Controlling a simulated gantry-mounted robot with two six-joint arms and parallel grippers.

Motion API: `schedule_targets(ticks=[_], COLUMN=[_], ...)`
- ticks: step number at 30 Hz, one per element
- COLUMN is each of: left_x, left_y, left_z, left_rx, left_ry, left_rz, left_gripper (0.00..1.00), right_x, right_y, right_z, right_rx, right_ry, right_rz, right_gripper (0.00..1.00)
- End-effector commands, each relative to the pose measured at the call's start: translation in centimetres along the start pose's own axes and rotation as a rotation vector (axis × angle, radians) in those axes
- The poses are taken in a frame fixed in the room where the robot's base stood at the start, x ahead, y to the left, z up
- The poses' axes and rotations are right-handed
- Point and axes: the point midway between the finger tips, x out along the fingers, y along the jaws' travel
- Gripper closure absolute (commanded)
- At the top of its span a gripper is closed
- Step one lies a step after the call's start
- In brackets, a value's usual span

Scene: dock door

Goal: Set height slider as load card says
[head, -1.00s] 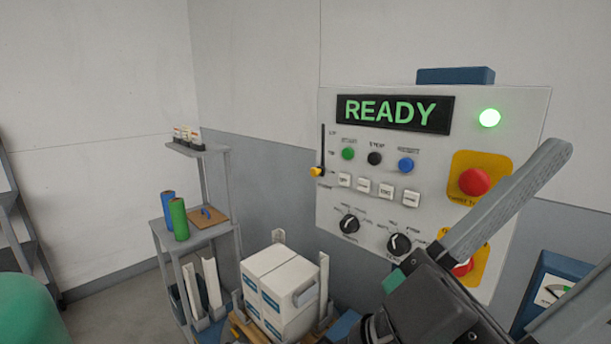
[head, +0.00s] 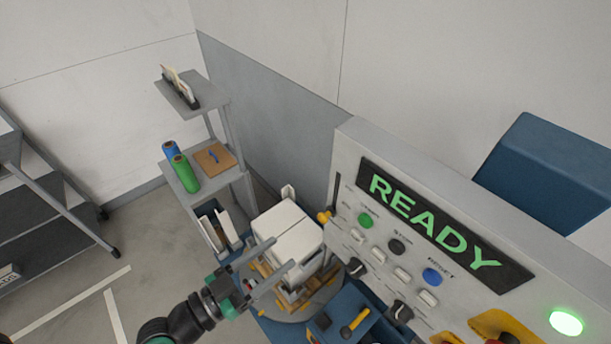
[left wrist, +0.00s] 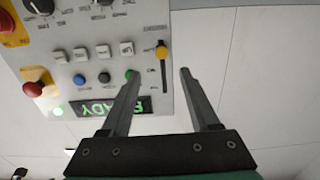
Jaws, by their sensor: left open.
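The height slider's yellow knob (head: 325,216) is at the left edge of the control panel (head: 345,150), which reads READY. In the left wrist view, the panel is upside down and the yellow knob (left wrist: 162,48) sits near the lower end of its dark slot (left wrist: 163,75). My left gripper (head: 284,252) is open and empty, left of and below the knob in the head view. In the left wrist view its fingertips (left wrist: 160,72) straddle the slot's line; contact is not shown. Cards (head: 180,85) stand on a top shelf, unreadable; I cannot tell which is the load card. My right gripper is out of view.
Panel buttons (head: 365,221) and black dials (head: 357,267) lie beside the slider. A shelf unit (head: 190,180) holds green and blue rolls. Open floor (head: 140,235) lies at left.

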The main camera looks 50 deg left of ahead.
Motion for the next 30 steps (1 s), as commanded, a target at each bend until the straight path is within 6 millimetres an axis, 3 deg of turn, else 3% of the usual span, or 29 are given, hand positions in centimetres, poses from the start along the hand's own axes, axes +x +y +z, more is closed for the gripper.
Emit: schedule_targets(ticks=[8, 11, 21, 25, 30], left_x=[0.7, 2.1, 9.5, 11.1, 11.7], left_y=[-0.3, -0.2, -0.3, -0.4, -0.4], left_z=[-0.2, -0.3, -0.6, -0.5, -0.3], left_rx=[0.003, 0.004, 0.002, 0.002, 0.002], left_ry=[0.002, 0.003, 0.004, 0.004, 0.003], left_rz=[-0.006, -0.003, -0.005, -0.007, -0.008], left_gripper=[0.38, 0.38, 0.38, 0.38, 0.38], right_x=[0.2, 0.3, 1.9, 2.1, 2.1], right_y=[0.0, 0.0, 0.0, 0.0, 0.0], right_z=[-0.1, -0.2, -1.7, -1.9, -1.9], right_rx=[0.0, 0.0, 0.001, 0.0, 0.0], right_ry=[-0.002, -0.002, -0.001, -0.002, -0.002], right_rz=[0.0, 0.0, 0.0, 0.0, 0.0], right_gripper=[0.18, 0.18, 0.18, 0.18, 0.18])
